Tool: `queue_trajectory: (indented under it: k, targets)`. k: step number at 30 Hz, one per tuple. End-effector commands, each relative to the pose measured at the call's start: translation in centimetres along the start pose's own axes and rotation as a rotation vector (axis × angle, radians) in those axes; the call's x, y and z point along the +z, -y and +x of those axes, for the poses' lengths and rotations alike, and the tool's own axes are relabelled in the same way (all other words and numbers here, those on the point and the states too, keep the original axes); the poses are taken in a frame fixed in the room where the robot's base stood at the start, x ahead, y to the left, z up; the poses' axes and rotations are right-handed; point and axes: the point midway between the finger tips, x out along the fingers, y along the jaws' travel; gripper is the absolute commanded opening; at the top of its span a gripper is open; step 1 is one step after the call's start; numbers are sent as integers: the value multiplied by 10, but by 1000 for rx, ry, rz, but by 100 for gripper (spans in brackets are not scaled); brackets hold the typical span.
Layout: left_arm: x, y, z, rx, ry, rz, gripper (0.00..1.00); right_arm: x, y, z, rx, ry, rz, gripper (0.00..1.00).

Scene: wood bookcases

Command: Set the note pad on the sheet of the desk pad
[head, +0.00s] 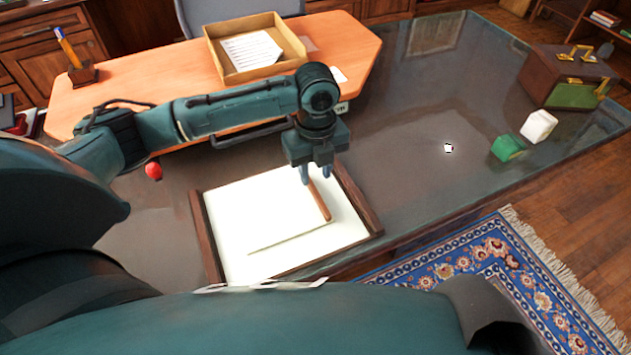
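The desk pad (364,206) lies on the dark glossy desk, with a white sheet (228,225) between two brown side rails. The note pad (285,215) appears as a white pad with a brown strip along its right edge. It lies on the sheet, towards the right rail; its far outline is hard to tell from the sheet. My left gripper (316,180) points down at the far end of the brown strip. Its two fingers stand apart, with a gap between them. Whether they touch the note pad is unclear. My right gripper is not in view.
A red ball (153,171) lies left of the desk pad. A wooden tray (298,55) with papers and a pen holder (83,74) stand behind my arm. A green block (507,148), a white block (538,125) and a brown case (553,72) are at right. The desk's middle right is mostly clear.

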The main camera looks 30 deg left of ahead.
Motion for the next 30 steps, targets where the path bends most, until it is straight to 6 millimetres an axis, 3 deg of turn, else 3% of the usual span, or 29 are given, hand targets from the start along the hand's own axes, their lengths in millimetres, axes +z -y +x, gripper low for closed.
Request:
queue_trajectory:
  k: [6, 12, 30]
  targets:
    - [1, 0, -45, -2, 2, -1, 32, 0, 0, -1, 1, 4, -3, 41]
    - [0, 0, -65, -1, 0, 0, 32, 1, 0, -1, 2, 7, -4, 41]
    - [0, 0, -68, 1, -1, 0, 32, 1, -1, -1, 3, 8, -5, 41]
